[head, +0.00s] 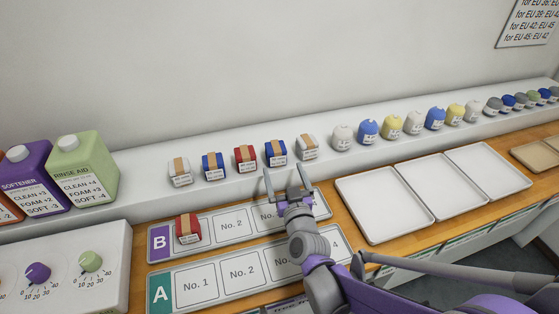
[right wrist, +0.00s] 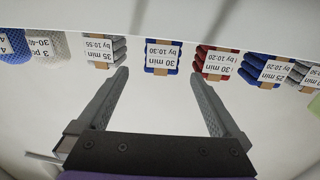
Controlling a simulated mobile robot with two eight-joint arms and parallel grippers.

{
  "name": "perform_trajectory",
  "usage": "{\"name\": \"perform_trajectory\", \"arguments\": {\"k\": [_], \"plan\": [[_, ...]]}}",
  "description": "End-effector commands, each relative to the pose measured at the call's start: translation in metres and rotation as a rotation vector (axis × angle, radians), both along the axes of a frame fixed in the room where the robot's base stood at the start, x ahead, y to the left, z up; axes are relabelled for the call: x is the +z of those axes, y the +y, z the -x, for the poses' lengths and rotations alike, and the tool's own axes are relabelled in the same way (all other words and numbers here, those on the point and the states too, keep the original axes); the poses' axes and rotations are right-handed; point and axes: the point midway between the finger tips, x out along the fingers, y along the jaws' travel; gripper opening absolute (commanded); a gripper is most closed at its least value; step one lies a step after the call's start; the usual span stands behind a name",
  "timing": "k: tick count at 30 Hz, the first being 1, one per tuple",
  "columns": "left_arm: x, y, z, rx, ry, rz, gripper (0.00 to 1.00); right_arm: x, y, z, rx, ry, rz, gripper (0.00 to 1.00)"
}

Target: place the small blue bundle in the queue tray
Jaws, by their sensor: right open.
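Two small blue bundles with tan bands and white labels sit on the white ledge: one at the left (head: 213,166), one farther right (head: 276,153). Numbered tray A (head: 240,296) lies nearer. My left gripper is out of view.
A red bundle (head: 245,158) and a grey bundle (head: 307,147) flank the right blue one closely. Coloured rounded packs (head: 392,125) line the ledge to the right. Empty white trays (head: 385,205) lie right of my arm. Detergent jugs (head: 83,170) stand at left.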

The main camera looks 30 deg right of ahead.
Motion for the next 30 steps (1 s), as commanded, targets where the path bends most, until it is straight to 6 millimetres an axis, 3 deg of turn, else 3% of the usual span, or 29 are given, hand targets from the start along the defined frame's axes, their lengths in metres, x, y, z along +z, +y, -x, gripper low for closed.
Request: {"name": "perform_trajectory", "arguments": {"k": [6, 12, 24, 30], "plan": [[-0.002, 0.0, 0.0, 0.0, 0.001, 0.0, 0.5, 0.0, 0.007, 0.02, 0.0, 0.0, 0.0, 1.0], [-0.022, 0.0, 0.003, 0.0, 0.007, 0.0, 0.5, 0.001, 0.009, 0.017, 0.0, 0.001, 0.0, 1.0], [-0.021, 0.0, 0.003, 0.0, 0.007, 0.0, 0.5, 0.006, -0.006, -0.032, 0.0, -0.001, 0.001, 1.0], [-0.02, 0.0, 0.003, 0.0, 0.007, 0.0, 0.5, 0.006, -0.011, -0.045, 0.0, 0.0, 0.0, 1.0]]}}
